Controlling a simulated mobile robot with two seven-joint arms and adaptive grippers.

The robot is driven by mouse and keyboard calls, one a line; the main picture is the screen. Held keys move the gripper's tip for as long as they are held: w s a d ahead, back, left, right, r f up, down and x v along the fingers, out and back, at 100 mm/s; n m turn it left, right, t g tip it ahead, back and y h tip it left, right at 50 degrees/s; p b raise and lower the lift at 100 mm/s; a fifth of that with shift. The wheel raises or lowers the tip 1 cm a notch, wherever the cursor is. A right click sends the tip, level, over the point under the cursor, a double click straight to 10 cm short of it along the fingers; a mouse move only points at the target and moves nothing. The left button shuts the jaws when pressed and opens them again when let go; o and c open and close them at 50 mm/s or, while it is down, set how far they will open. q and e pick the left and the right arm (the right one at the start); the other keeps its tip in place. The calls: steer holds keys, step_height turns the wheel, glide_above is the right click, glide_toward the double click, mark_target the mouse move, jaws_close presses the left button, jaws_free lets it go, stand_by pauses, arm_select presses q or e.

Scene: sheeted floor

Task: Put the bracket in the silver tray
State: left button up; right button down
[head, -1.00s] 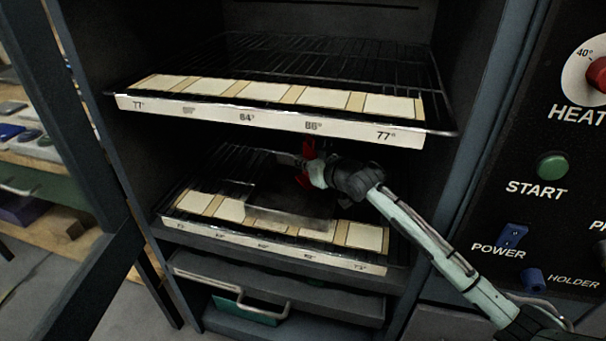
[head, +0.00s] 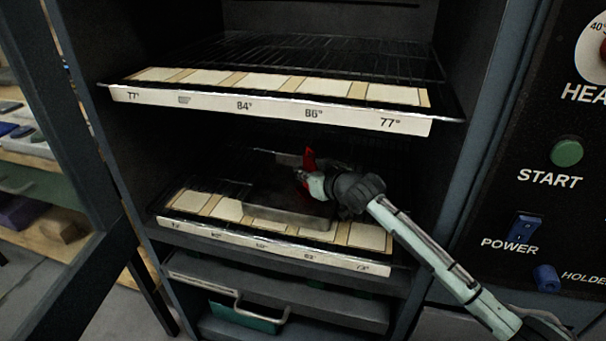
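The silver tray (head: 262,213) lies on the lower rack of the open cabinet, over the pale label cards. My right gripper (head: 305,163), with red fingers, reaches in from the right and is above the back right part of the tray. A small flat grey piece, which looks like the bracket (head: 288,159), sticks out to the left from between the red fingers. The gripper appears shut on it. The wrist hides part of the tray's right side. Shadow makes the gap between the bracket and the tray hard to judge. My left gripper is not in view.
The upper wire rack (head: 290,62) with its white label strip (head: 265,107) hangs above my arm. The cabinet's right wall and the control panel (head: 545,215) stand beside the arm. A drawer (head: 275,300) is below. A workbench (head: 30,150) shows at the left.

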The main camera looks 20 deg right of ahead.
steer(key=shift+f, duration=0.1)
steer(key=c, duration=1.7)
jaws_free()
steer(key=shift+s, duration=0.1)
steer(key=v, duration=1.2)
steer(key=shift+r+p, duration=0.25)
steer(key=shift+p, duration=0.05)
